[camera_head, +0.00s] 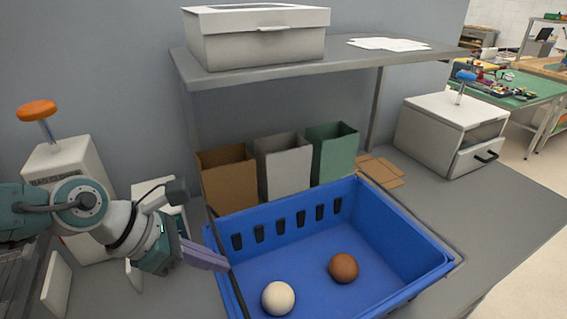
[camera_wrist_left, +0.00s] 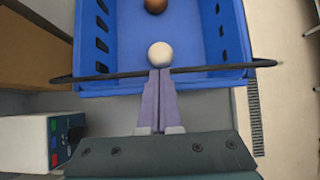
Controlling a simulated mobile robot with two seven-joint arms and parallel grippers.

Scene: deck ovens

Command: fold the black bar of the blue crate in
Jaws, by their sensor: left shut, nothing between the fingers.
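The blue crate (camera_head: 385,218) stands on the grey bench with a white ball (camera_head: 278,298) and a brown ball (camera_head: 343,268) inside. Its thin black bar (camera_head: 228,268) runs along the crate's left side in the head view. In the left wrist view the bar (camera_wrist_left: 215,69) spans the crate's near end, its ends sticking out past both side walls. My left gripper (camera_head: 226,266) is shut and empty, with its purple fingertips (camera_wrist_left: 160,74) at the middle of the bar. I cannot tell whether they touch it. My right gripper is not in view.
Brown (camera_head: 227,180), grey (camera_head: 284,166) and green (camera_head: 332,152) bins stand behind the crate under a shelf (camera_head: 330,63). A bag clipper (camera_head: 62,170) stands at left. A white drawer box (camera_head: 450,135) stands at right. Bench right of the crate is clear.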

